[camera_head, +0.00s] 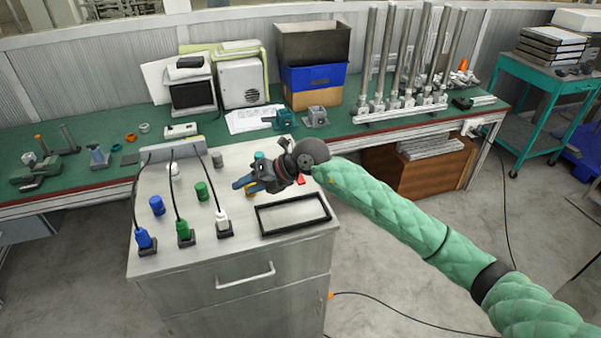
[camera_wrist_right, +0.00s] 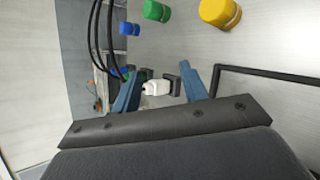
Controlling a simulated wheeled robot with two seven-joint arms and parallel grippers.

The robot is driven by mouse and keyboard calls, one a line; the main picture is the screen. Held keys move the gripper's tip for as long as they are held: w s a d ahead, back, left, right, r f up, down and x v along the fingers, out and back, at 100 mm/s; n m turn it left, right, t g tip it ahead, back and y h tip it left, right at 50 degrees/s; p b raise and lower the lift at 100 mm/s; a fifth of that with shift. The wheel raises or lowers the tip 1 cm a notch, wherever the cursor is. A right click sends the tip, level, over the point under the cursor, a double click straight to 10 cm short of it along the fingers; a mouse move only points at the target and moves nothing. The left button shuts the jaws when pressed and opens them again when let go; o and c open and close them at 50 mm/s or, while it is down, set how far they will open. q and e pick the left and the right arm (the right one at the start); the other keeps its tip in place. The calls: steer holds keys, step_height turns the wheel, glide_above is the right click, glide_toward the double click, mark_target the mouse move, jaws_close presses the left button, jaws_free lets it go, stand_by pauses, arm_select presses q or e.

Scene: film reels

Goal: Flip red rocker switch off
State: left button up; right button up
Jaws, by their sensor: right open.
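A small red patch, likely the red rocker switch (camera_head: 301,180), shows on the grey cabinet top (camera_head: 255,150), just right of and below my right gripper's body. It is partly covered, so its on or off position cannot be told. My right gripper (camera_head: 243,183) is above the cabinet top with its blue fingers pointing left, open. In the right wrist view the two blue fingers (camera_wrist_right: 168,90) are apart, and a white plug (camera_wrist_right: 155,88) shows between them, seemingly beyond them. The red switch is not seen in that view. My left gripper is in neither view.
White, green (camera_head: 184,232) and blue (camera_head: 143,238) plugs with black cords stand at the cabinet's front left. Blue (camera_head: 157,205) and green (camera_head: 202,191) knobs stand behind them. A yellow knob (camera_wrist_right: 220,13) is near my fingers. A black frame (camera_head: 293,213) lies front right.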

mark_target(301, 180)
steer(key=w+d+h, duration=0.1)
steer(key=w+d+f+h, duration=0.1)
steer(key=w+d, duration=0.1)
steer(key=w+d+t+h, duration=0.1)
steer(key=w+d+h, duration=0.1)
steer(key=shift+w+d+f, duration=0.2)
steer(key=shift+f, duration=0.05)
steer(key=w+d+h, duration=0.1)
steer(key=w+d, duration=0.1)
steer(key=w+d+m+t+h+p, duration=0.1)
steer(key=w+d+h, duration=0.1)
steer(key=d, duration=0.1)
steer(key=w+d+h, duration=0.2)
steer(key=w+d, duration=0.1)
steer(key=shift+d+f+t, duration=0.25)
steer(key=shift+f+t, duration=0.05)
steer(key=shift+f, duration=0.1)
steer(key=p+x, duration=0.2)
steer(key=x, duration=0.2)
steer(key=shift+x, duration=0.85)
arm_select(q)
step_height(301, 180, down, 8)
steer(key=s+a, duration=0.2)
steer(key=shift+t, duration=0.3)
arm_select(e)
steer(key=shift+d, duration=0.1)
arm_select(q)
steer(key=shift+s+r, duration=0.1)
